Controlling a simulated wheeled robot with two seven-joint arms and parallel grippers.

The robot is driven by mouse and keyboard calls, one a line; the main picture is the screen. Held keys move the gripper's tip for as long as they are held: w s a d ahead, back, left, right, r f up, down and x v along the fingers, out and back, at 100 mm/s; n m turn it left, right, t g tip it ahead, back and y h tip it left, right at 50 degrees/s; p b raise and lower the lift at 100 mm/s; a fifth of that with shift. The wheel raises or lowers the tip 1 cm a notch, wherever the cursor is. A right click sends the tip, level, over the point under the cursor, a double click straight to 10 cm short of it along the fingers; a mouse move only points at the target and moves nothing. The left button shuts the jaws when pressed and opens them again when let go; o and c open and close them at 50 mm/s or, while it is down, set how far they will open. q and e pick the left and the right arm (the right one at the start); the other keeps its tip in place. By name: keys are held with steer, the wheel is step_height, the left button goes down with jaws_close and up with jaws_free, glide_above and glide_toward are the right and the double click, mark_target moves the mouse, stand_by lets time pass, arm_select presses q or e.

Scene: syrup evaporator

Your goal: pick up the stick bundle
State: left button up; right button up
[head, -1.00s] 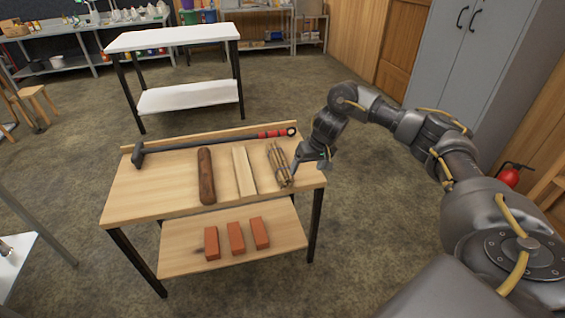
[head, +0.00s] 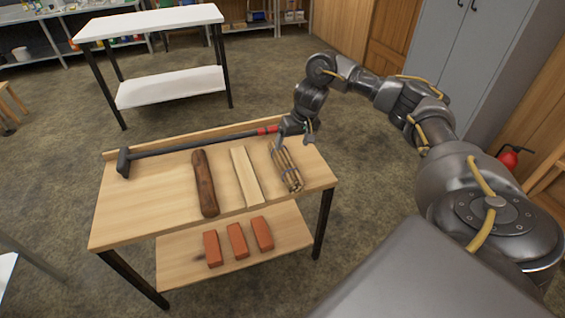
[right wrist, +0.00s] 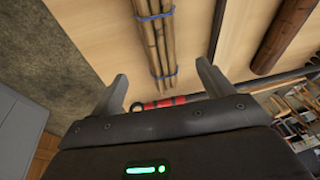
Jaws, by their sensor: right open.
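The stick bundle (head: 287,167) lies on the right part of the wooden table top, several thin brown sticks bound together. In the right wrist view the bundle (right wrist: 156,38) shows two blue ties and lies ahead of the jaws, its near end roughly between them. My right gripper (head: 296,143) is over the far end of the bundle in the head view. In the right wrist view its two fingers (right wrist: 162,88) are spread wide with nothing between them touching. The left gripper is not in view.
Left of the bundle lie a pale board (head: 246,176), a brown log (head: 204,182) and a long hammer with a black head (head: 123,163) and red grip along the back edge. Several bricks (head: 237,240) sit on the lower shelf. A white table (head: 150,22) stands behind.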

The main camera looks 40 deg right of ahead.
glide_above(286, 159)
steer(key=s+d, duration=0.1)
steer(key=s, duration=0.1)
steer(key=x, duration=0.2)
steer(key=b+x, duration=0.1)
steer(key=x, duration=0.1)
steer(key=shift+s+d+f, duration=0.15)
steer(key=shift+s, duration=0.15)
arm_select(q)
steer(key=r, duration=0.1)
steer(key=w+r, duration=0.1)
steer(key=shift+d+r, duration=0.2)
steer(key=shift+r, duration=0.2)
arm_select(e)
steer(key=shift+w+f, duration=0.1)
steer(key=shift+f, duration=0.2)
steer(key=x, duration=0.3)
steer(key=b+x, duration=0.1)
steer(key=shift+a+f, duration=0.15)
steer(key=shift+a, duration=0.1)
steer(key=shift+w+f, duration=0.2)
steer(key=shift+f, duration=0.2)
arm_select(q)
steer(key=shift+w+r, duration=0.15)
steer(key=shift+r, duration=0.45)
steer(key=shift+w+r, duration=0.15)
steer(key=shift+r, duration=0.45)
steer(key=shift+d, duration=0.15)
arm_select(e)
steer(key=c, duration=1.1)
